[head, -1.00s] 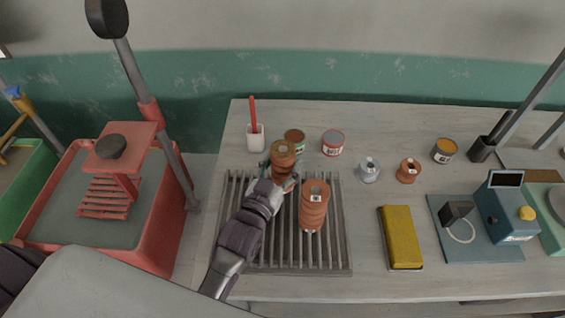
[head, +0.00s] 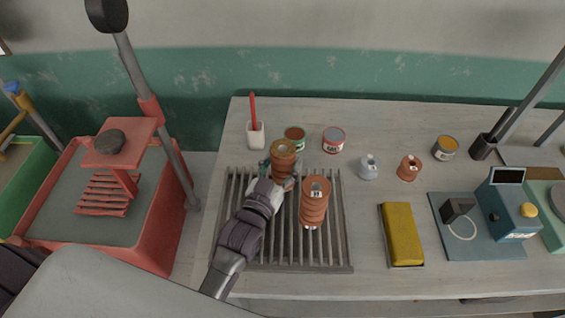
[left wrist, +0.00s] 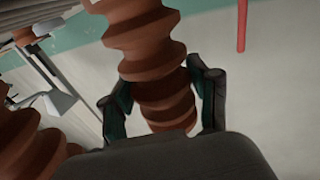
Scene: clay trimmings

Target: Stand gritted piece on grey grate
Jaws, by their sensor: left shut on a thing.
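A ribbed brown clay piece (head: 283,155) stands at the back of the grey grate (head: 342,262), near its back edge. My left gripper (head: 280,179) is shut around its lower part; in the left wrist view the fingers (left wrist: 160,100) sit on both sides of the ribbed piece (left wrist: 143,40). It looks upright; I cannot tell whether its base touches the grate. A second ribbed brown piece (head: 314,204), with a pale label on top, stands on the grate just to the right. It also shows at the left of the left wrist view (left wrist: 20,140). My right gripper is not seen.
Behind the grate are a white cup with a red stick (head: 256,134), a green-labelled can (head: 295,137) and a red-labelled can (head: 333,139). The grate's front is clear.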

